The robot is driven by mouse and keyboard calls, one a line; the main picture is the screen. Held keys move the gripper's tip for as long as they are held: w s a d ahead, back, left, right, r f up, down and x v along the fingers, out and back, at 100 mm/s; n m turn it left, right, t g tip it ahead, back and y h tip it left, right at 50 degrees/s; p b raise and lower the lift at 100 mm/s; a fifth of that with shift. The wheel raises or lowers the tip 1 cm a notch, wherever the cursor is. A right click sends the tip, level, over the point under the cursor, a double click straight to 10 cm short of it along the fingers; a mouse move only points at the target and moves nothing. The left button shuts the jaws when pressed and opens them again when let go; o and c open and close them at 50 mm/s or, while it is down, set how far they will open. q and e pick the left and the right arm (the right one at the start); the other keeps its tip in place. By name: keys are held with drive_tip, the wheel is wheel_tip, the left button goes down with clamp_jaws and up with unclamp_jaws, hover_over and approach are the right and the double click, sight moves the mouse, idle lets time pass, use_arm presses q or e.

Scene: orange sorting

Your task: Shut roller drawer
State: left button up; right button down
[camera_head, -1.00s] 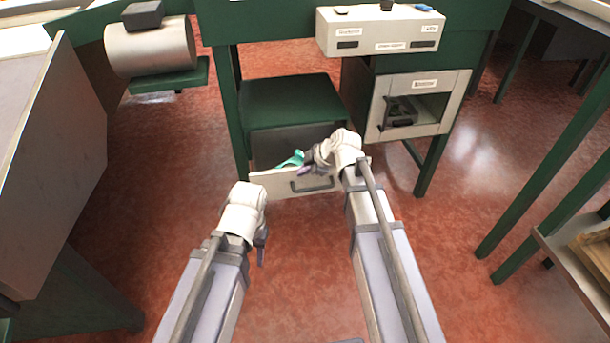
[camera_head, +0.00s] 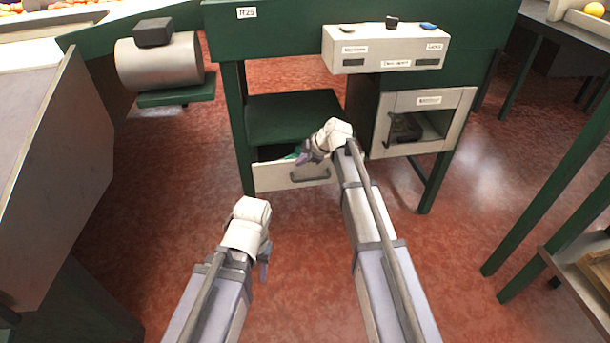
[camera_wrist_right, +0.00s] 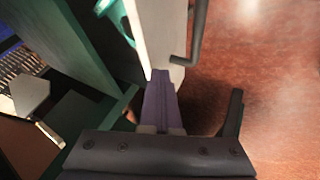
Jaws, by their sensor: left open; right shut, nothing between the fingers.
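The roller drawer's white front (camera_head: 272,178), with its dark bar handle (camera_head: 310,175), sits under the green shelf of the bench. The drawer stands a little way out, with a narrow gap above its front. A bit of a teal thing shows inside. My right gripper (camera_head: 307,158) is shut and empty at the top of the drawer front, near its middle. In the right wrist view its purple fingers (camera_wrist_right: 160,100) are together against or very near the edge of the pale drawer front (camera_wrist_right: 158,35); contact is unclear.
A white-framed compartment (camera_head: 381,125) with a dark thing inside is right of the drawer. A control box (camera_head: 385,52) sits on the bench above. The red floor in front is clear.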

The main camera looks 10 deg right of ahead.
drive_tip(key=w, duration=1.1)
drive_tip(key=shift+a, duration=0.2)
drive_tip(key=shift+w+r, duration=0.1)
drive_tip(key=shift+w, duration=0.05)
